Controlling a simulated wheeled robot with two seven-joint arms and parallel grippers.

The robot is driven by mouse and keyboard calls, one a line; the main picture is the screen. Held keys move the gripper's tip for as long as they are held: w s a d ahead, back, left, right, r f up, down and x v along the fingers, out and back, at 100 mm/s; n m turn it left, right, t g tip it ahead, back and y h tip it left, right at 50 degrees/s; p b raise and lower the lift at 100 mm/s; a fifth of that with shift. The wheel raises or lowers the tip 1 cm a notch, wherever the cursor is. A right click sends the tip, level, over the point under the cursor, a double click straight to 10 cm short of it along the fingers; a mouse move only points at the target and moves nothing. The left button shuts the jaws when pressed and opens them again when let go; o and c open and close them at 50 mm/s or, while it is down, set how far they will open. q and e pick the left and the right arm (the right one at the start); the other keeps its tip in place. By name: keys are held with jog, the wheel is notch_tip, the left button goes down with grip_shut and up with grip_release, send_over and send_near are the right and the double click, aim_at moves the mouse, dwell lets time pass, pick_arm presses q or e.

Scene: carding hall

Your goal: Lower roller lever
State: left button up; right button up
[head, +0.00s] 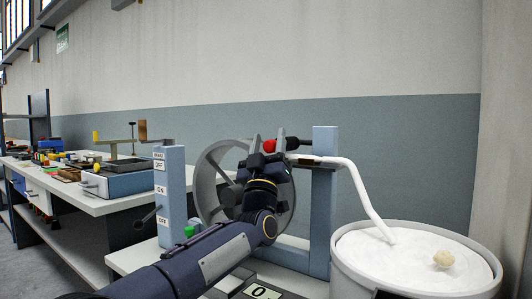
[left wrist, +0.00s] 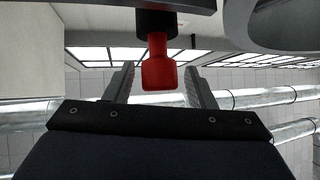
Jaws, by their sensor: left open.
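The roller lever shows as a red knob (head: 269,146) on a black rod (head: 290,141), in front of the blue upright at the back of the machine. My left gripper (head: 267,139) is open, with its fingers around the level of the red knob. In the left wrist view the red knob (left wrist: 158,74) hangs from a black collar (left wrist: 157,20) between the two open fingers (left wrist: 159,69), with a gap visible on each side. The lever's pivot is hidden or not distinguishable. My right gripper is not in view.
A spoked wheel (head: 212,160) stands behind my left arm. A blue post (head: 171,195) with OFF and ON labels and a small black lever is left of it. A white bin (head: 345,270) of white fibre stands right, under a bent white pipe (head: 362,190). A cluttered workbench (head: 110,206) is left.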

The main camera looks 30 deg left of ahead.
pick_arm(q)
jog(key=v, duration=0.7)
jog(key=shift+a, duration=0.1)
jog(key=s+d+f+m+g+h, duration=0.1)
jog(key=s+f+g+h, duration=0.2)
jog(key=f, duration=0.3)
jog(key=s+f+m+g+h, duration=0.2)
jog(key=s+f+g, duration=0.1)
jog(key=f, duration=0.4)
jog(key=s+d+f+m+g+h, duration=0.1)
jog(key=s+f+g+h, duration=0.2)
jog(key=f, duration=0.4)
jog(key=shift+d+m+g+h, duration=0.3)
jog(key=shift+m+g, duration=0.1)
jog(key=shift+g, duration=0.1)
jog(key=s+d+f+g+h, duration=0.1)
jog(key=s+d+f+g, duration=0.1)
jog(key=s+f+g, duration=0.4)
jog(key=s+d+f+g+h, duration=0.1)
jog(key=s+d+f, duration=0.1)
jog(key=s+f, duration=0.75)
jog(key=s+d+f+g, duration=0.2)
jog(key=s+f+g, duration=0.2)
jog(key=s+f, duration=0.35)
notch_tip(320, 180, up, 38)
jog(key=p, duration=3.6)
jog(key=shift+m+p, duration=0.3)
jog(key=shift+p, duration=0.1)
